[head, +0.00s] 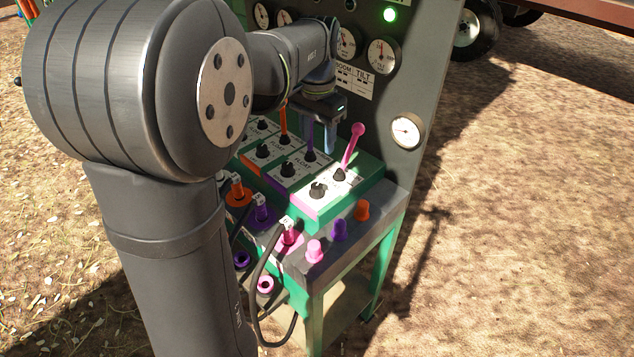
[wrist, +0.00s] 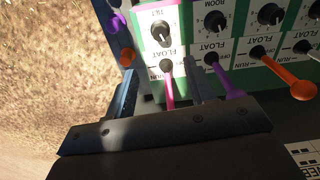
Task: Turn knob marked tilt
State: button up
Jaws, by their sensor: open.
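The tilt knob (wrist: 160,30) is black with a white pointer and sits on a white panel labelled TILT at the top of the wrist view. In the head view it is the front knob (head: 318,190) on the pink-edged green box. My gripper (wrist: 160,78) is open, its two fingers apart and pointing toward the panel. The tilt knob lies beyond the fingertips, not between them. A pink lever (wrist: 169,92) rises between the fingers in the wrist view. In the head view my gripper (head: 328,138) hangs above the control boxes, behind the tilt knob and left of the pink lever (head: 352,147).
A purple lever (wrist: 228,85) stands close to the right finger, with the boom knob (wrist: 215,20) and an orange lever (wrist: 275,75) beyond. Plugs, cables and coloured buttons (head: 340,229) fill the front ledge. An upright gauge panel (head: 415,85) stands behind.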

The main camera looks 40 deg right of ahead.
aim_at(317, 185)
notch_tip(317, 185, down, 14)
jog(key=shift+f, duration=0.1)
dwell(0.4)
jog(key=c, duration=1)
